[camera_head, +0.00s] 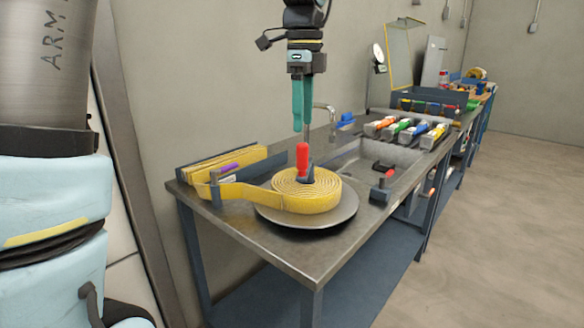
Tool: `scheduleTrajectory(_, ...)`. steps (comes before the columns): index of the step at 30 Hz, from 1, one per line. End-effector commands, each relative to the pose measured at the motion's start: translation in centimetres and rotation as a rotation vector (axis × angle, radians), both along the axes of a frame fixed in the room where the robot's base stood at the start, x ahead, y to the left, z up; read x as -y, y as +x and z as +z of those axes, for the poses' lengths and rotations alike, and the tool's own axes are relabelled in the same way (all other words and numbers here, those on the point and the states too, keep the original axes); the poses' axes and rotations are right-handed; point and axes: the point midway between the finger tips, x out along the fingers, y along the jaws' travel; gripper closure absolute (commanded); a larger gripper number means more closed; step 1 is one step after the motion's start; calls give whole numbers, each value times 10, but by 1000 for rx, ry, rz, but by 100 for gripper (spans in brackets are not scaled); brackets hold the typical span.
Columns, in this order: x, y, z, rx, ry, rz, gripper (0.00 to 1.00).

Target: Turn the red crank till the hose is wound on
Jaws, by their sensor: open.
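The red crank (302,157) is an upright red grip on a dark arm at the top centre of the yellow hose coil. The yellow hose (315,196) is wound flat in many turns on a round grey plate (335,217). A strip of hose runs left from the coil to a small post (215,188). More yellow hose (222,167) lies folded in a dark holder behind it. My gripper (302,128) points down just above the crank, its teal fingers apart from the red grip with a small gap and holding nothing. Its fingers overlap in this view.
A sink (378,162) is sunk in the metal bench to the right, with a tap (331,112) behind. A small red-knobbed fitting (383,184) stands at the sink's near edge. Colourful-handled items (412,132) lie beyond. The bench's front left corner is clear.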

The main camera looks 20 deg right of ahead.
Motion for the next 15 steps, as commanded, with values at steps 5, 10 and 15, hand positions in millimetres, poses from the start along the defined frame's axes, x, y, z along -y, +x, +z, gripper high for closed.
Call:
scheduleTrajectory(5,-1,-1,-24,-4,5,-1,37)
scheduleTrajectory(10,-1,-1,-57,-5,5,-2,37)
scheduleTrajectory(15,-1,-1,-84,-4,5,-3,37)
